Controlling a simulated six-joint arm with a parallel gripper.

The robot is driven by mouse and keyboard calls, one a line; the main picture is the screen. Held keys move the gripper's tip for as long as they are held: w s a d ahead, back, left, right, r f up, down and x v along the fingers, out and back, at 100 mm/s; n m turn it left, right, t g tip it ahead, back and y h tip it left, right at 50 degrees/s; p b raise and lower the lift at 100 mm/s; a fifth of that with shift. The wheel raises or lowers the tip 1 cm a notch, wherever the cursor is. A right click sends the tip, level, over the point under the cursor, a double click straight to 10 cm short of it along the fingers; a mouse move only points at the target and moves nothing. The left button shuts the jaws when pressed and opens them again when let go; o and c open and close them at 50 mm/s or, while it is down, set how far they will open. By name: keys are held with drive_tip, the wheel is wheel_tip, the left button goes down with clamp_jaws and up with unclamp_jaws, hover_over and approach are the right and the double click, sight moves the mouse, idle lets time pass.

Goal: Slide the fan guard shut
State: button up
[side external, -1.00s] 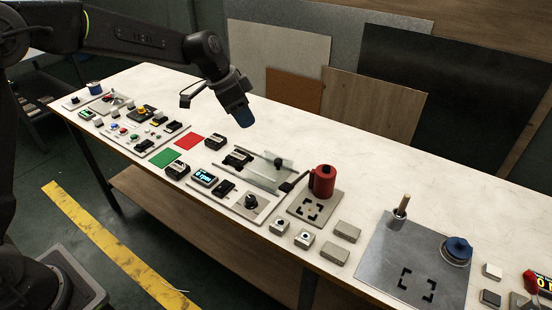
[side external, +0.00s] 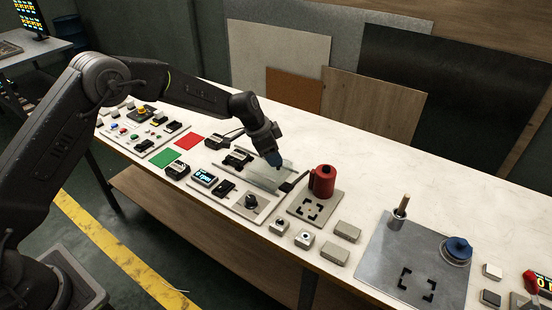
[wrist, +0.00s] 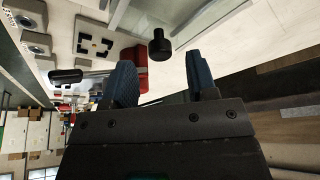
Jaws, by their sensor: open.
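The fan guard (side external: 262,177) is a clear panel on rails on the bench, in the middle of the side external view. Its black knob (wrist: 160,45) stands up in the wrist view, just beyond and between my two blue fingertips. My gripper (side external: 274,161) is over the right end of the guard, pointing down, and hides the knob in the side external view. In the wrist view my gripper (wrist: 162,68) is open, its fingers apart with nothing held between them. I cannot tell whether a finger touches the knob.
A control panel with a dark dial (side external: 251,201) lies in front. Red (side external: 189,141) and green (side external: 166,158) squares are left. The bench behind the guard is clear.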

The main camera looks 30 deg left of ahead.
sight(270, 167)
drive_tip(key=shift+x, duration=1.35)
drive_tip(key=shift+c, duration=0.3)
clamp_jaws()
